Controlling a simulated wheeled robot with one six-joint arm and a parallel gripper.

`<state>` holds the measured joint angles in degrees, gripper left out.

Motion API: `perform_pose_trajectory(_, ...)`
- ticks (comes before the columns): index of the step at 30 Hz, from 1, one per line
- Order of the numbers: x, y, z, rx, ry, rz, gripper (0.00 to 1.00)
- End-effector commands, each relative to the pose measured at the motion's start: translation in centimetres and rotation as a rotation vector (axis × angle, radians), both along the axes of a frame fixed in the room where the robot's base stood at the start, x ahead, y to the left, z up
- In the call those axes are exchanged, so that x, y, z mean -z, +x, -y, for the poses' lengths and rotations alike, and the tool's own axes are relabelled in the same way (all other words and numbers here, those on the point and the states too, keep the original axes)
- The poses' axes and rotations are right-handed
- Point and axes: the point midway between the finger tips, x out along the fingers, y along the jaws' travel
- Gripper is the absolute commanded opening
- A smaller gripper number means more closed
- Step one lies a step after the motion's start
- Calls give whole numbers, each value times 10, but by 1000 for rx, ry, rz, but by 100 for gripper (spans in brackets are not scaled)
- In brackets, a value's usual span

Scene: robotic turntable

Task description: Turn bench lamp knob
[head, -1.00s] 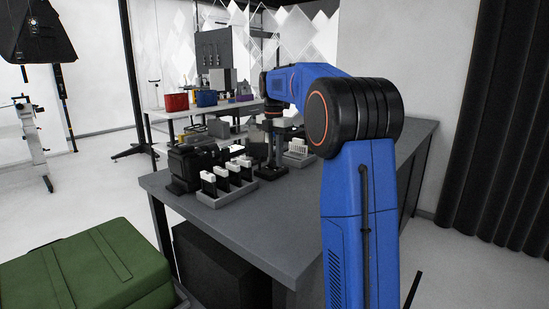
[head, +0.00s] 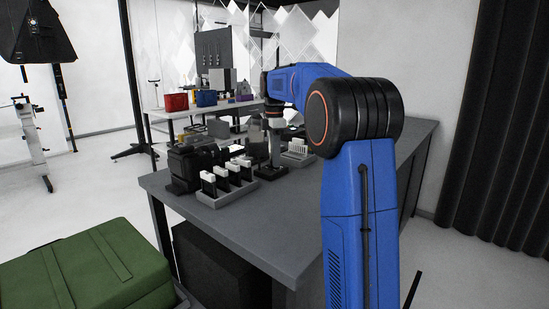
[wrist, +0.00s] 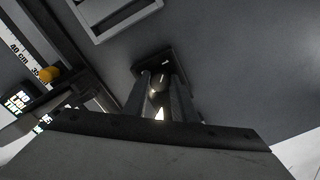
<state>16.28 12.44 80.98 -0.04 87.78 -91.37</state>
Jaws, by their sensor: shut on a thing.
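In the wrist view, my gripper (wrist: 163,92) has its two fingers closed around a small dark knob (wrist: 158,82) on a dark block-like base (wrist: 150,62). A bright glint shows low between the fingers, and most of the knob is hidden by them. In the head view, my gripper (head: 274,162) points down at the bench top (head: 262,215) behind the row of white-topped black pieces. The knob cannot be made out there, and I cannot tell which part of the lamp shows.
A grey tray of white-topped black pieces (head: 240,185) stands in front of my gripper, with black equipment (head: 190,165) to its left. A pale rack (head: 298,157) is close on its right. The front of the bench is clear. A green case (head: 90,270) is at lower left.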

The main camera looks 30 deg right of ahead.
Motion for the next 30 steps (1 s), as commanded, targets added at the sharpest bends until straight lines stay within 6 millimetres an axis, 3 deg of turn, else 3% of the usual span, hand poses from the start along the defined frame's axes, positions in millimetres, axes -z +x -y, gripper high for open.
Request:
perform_pose_trajectory(15,0,0,0,19,0,2,2)
perform_pose_trajectory(16,0,0,0,19,0,2,32)
perform_pose_trajectory(18,0,0,0,19,0,2,43)
perform_pose_trajectory(30,-7,0,0,19,0,1,43)
